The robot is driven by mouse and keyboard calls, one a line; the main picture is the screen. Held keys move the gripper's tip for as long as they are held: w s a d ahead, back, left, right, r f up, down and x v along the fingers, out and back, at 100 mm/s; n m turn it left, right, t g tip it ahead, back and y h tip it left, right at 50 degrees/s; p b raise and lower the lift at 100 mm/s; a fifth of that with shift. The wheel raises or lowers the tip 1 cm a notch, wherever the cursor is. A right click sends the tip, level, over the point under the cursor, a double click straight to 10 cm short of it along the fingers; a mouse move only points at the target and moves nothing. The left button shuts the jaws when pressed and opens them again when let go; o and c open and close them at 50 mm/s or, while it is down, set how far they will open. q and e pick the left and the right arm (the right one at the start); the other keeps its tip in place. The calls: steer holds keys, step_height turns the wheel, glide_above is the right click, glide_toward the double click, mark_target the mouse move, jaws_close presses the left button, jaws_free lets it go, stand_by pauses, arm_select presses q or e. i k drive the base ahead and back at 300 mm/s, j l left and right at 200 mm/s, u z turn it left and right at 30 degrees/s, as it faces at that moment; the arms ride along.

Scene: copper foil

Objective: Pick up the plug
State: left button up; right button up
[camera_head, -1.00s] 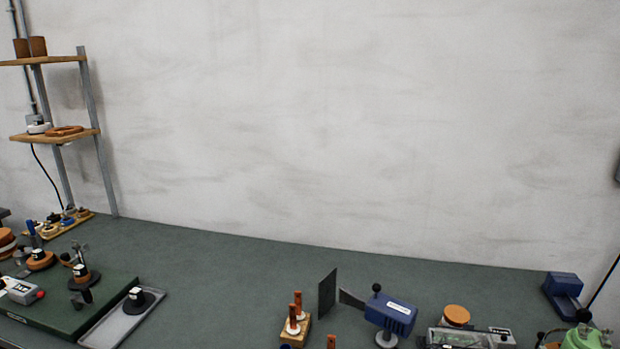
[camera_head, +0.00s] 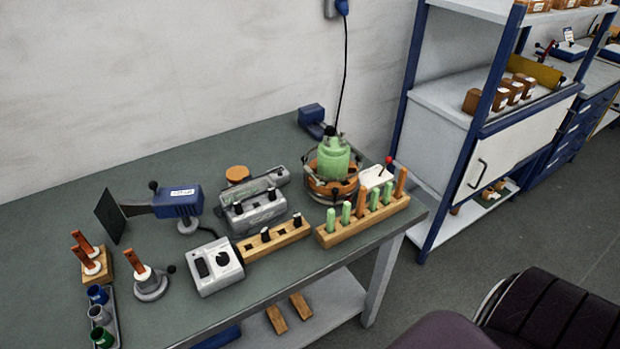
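I cannot tell for sure which thing is the plug. Small black-topped pieces (camera_head: 297,219) stand in a low wooden block (camera_head: 285,239) near the table's front edge. Beside it, a longer wooden rack (camera_head: 366,229) holds several upright green and orange pegs (camera_head: 346,212). At the left, orange-brown upright pieces with white collars (camera_head: 91,267) stand on a wooden block. A similar one (camera_head: 141,272) stands on a round grey base. Neither of my grippers is in view.
A grey box with knobs (camera_head: 215,266), a blue device with a dark plate (camera_head: 178,202) and a green vessel (camera_head: 333,158) stand on the green table (camera_head: 60,205). A blue-framed shelf (camera_head: 404,100) stands right. Dark padded seat-like shapes (camera_head: 535,315) are at lower right.

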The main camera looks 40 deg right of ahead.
mark_target(297, 216)
steer(key=z, duration=1)
